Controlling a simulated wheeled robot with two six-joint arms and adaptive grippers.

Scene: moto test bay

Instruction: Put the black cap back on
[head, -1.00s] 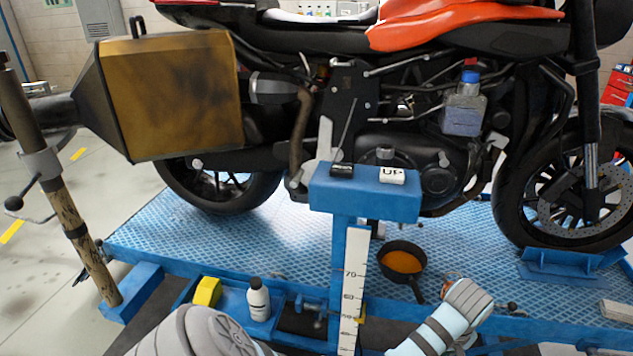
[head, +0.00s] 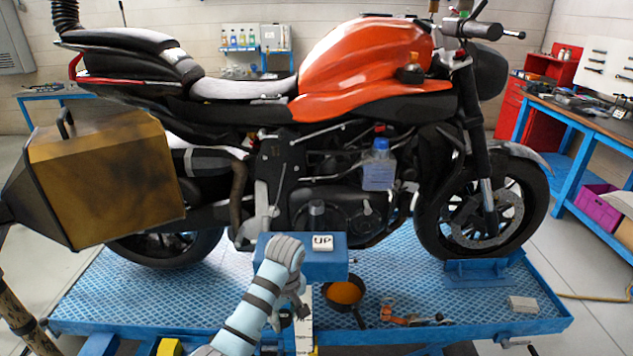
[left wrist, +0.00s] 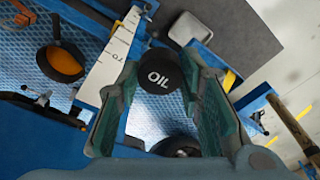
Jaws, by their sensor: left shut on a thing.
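The black cap (left wrist: 158,76), a round cap with "OIL" in white letters, sits between the fingertips of my left gripper (left wrist: 158,90) in the left wrist view. The gripper is shut on it, and the lettered face is turned to the wrist camera. In the head view the left gripper (head: 296,303) is low in front of the blue box with the "UP" label, and the cap cannot be made out there. The motorcycle's engine (head: 345,208) is behind that box. A small grey round part (head: 317,208) shows above the box. My right gripper is out of view.
The blue box (head: 325,265) stands between my arm and the engine. A black pan with orange liquid (head: 345,292) is on the blue platform (head: 420,290). A clear bottle with a blue lid (head: 378,172) is at the engine's right.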

